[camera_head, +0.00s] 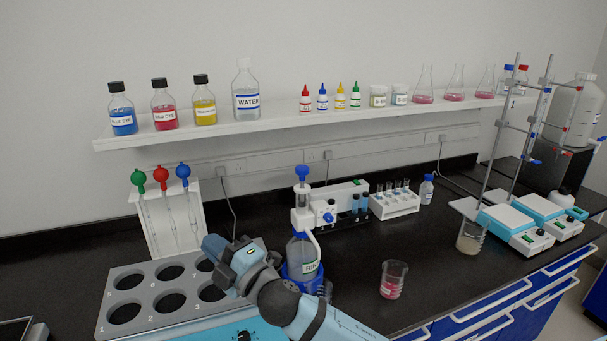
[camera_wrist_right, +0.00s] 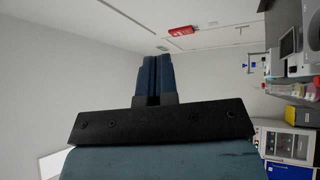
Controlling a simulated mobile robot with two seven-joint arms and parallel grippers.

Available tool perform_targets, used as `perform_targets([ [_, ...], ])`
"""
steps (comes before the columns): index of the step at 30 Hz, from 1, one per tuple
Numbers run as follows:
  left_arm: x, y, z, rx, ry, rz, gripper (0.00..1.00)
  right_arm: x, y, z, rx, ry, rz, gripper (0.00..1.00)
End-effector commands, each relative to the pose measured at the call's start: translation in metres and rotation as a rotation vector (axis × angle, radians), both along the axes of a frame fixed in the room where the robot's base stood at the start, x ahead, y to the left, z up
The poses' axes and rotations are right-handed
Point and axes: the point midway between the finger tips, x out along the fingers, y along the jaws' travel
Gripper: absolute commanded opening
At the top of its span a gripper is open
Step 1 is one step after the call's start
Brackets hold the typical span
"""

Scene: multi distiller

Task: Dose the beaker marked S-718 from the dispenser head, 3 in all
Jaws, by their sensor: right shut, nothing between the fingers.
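The dispenser is a bottle (camera_head: 303,252) in a blue base, with a blue plunger knob (camera_head: 302,172) on its head and a spout on its right. A glass vessel (camera_head: 326,290) shows low beside the bottle, partly hidden by my right arm; I cannot read any marking. A beaker with pink liquid (camera_head: 393,283) stands apart on the bench to the right; its marking is unreadable. My right arm is in front of the dispenser, its wrist left of the bottle. The right wrist view shows my right gripper (camera_wrist_right: 152,72) shut and empty. My left gripper is not in view.
A grey rack with numbered holes (camera_head: 118,318) is at left, below a pipette stand (camera_head: 152,232). A test tube rack (camera_head: 394,204) is behind the pink beaker. The bench around the pink beaker is clear.

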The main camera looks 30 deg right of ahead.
Motion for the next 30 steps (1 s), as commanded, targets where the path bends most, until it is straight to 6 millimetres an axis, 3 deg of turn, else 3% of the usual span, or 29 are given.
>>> perform_targets([
  [1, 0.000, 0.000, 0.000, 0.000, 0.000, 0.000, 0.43, 0.011, 0.013, 0.022, -0.107, -0.124, 0.056, 0.00],
  [3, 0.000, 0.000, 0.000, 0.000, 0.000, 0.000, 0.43, 0.020, 0.032, 0.044, -0.268, -0.291, 0.143, 0.00],
  [6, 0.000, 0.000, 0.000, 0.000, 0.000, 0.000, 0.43, 0.029, 0.055, 0.065, -0.510, -0.516, 0.268, 0.00],
  [10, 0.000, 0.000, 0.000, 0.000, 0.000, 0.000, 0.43, 0.042, 0.068, 0.076, -0.847, -0.766, 0.437, 0.00],
  [14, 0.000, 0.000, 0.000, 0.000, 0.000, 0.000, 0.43, 0.061, 0.056, 0.076, -1.198, -0.949, 0.618, 0.00],
  [17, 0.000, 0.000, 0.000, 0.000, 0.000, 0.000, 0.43, 0.080, 0.026, 0.076, -1.474, -1.030, 0.769, 0.00],
  [20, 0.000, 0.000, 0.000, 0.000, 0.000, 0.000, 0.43, 0.101, -0.022, 0.084, -1.741, -1.046, 0.935, 0.00],
  [25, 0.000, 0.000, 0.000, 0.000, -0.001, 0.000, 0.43, 0.123, -0.133, 0.124, -2.123, -0.902, 1.244, 0.00],
  [27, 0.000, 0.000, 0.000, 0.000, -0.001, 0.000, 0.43, 0.124, -0.178, 0.146, -2.226, -0.799, 1.360, 0.00],
  [30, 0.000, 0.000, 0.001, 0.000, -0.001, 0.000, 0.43, 0.118, -0.231, 0.176, -2.310, -0.650, 1.495, 0.00],
])
